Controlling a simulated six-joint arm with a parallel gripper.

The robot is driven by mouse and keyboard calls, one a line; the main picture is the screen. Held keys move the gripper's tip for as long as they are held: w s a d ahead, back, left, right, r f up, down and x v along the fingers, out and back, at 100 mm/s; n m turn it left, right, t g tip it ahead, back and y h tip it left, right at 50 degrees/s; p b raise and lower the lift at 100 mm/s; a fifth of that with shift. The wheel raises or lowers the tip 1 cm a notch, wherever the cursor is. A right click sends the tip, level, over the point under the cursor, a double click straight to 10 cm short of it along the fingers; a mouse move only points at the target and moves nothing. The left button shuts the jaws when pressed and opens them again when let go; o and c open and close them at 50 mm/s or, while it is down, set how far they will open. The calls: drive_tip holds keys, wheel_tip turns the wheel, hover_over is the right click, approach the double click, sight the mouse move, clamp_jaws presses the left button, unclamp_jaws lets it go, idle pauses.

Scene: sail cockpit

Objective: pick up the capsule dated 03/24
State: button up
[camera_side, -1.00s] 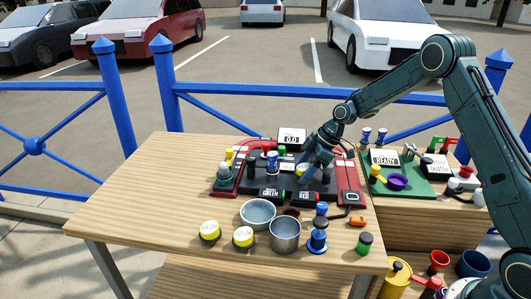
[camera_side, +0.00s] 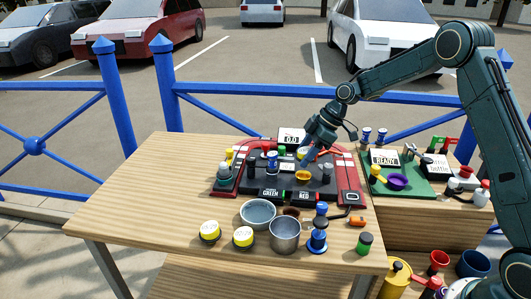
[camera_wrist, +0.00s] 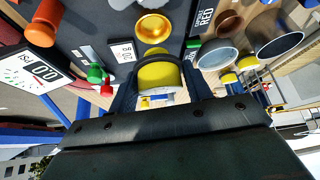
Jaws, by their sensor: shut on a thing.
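My gripper (camera_side: 306,160) is above the dark board on the table, near its back. In the wrist view my gripper (camera_wrist: 157,88) is shut on a yellow capsule (camera_wrist: 157,72) with a pale end; no date on it can be read. In the side view the fingers mostly hide the held capsule (camera_side: 301,153). A gold dish (camera_side: 303,176) sits below, empty, and shows in the wrist view (camera_wrist: 152,28). Two other yellow capsules with white tops stand at the table's front left, one at the left (camera_side: 210,231) and one nearer the middle (camera_side: 243,238); their dates are unreadable.
A display reading 0.0 (camera_side: 291,136) stands behind the board. GREEN (camera_side: 269,194) and RED (camera_side: 304,197) signs are at its front. A grey bowl (camera_side: 258,213) and metal cup (camera_side: 285,235) stand in front. A green mat (camera_side: 410,188) lies right. The table's left is clear.

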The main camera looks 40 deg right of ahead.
sight(306, 150)
wheel_tip(306, 150, up, 14)
drive_tip(key=shift+r, duration=0.15)
idle(0.3)
